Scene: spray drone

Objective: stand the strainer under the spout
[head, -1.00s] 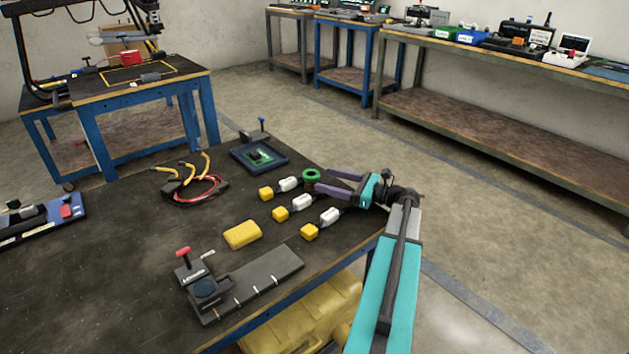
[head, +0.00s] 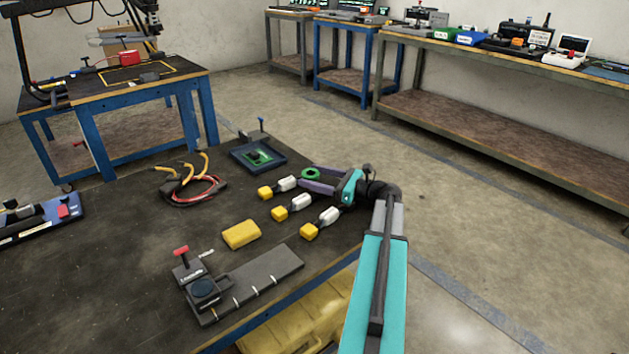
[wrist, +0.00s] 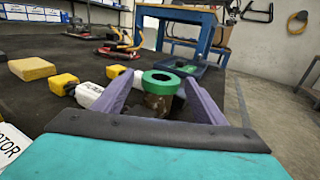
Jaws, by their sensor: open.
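The strainer (head: 311,174) seems to be the short piece with a green ring top at the table's far right edge. In the wrist view the strainer (wrist: 161,83) stands upright, its lower body brownish. My gripper (head: 307,177) is open, with one purple finger on each side of the strainer; I cannot tell whether they touch it. The spout (head: 206,254) seems to be the small pale nozzle on the dark red-handled block (head: 187,270) at the front. A dark round piece (head: 204,290) sits on the grey plate (head: 262,274) beside it.
Cables (head: 190,185) and a blue tray (head: 258,156) lie farther back. The table's left middle is clear.

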